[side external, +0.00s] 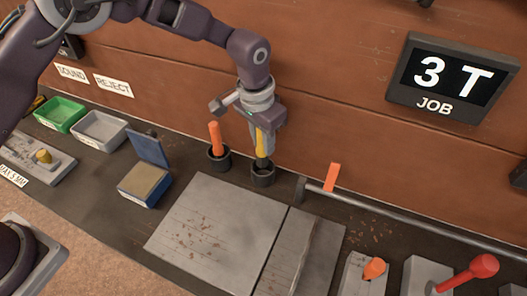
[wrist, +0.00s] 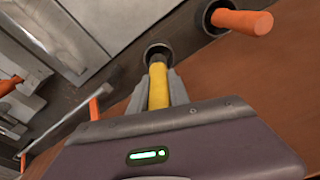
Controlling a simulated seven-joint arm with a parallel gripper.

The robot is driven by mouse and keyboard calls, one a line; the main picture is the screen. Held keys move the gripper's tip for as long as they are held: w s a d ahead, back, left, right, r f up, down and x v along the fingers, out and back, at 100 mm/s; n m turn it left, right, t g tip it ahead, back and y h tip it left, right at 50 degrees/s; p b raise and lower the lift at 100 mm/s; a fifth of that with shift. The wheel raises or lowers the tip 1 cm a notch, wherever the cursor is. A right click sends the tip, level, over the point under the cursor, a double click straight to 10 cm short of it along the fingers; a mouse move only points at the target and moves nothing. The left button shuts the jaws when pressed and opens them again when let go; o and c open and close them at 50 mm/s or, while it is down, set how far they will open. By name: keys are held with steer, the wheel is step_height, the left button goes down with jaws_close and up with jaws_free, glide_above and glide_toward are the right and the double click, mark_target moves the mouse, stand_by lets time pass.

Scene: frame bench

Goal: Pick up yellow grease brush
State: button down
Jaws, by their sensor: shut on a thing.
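The yellow grease brush (side external: 262,144) stands upright with its lower end in a dark round cup (side external: 263,176). My gripper (side external: 261,133) is above the cup and shut on the yellow handle. In the wrist view the yellow handle (wrist: 158,84) lies between the two grey fingers of my gripper (wrist: 162,88), and its far end goes into the dark cup (wrist: 157,52). The brush's lower end is hidden inside the cup.
An orange-handled tool (side external: 215,138) stands in a second cup (side external: 217,160) just left. A grey plate (side external: 215,225) lies in front. A blue box with an open lid (side external: 146,183) is at left. A rail with an orange flag (side external: 332,177) runs right. The wall is close behind.

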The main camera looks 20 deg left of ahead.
steer(key=s, duration=1.9)
steer(key=shift+s+r, duration=0.3)
steer(key=shift+r, duration=0.1)
stand_by(0.9)
steer(key=w+a+r, duration=0.2)
steer(key=a, duration=1.1)
steer(key=w+a+r, duration=0.2)
steer(key=w+a, duration=0.1)
steer(key=a, duration=1.1)
steer(key=shift+s+f, duration=0.15)
steer(key=shift+f, duration=1.4)
steer(key=shift+s+f, duration=0.1)
steer(key=shift+f, duration=1.4)
steer(key=shift+f, duration=0.45)
step_height(320, 180, up, 7)
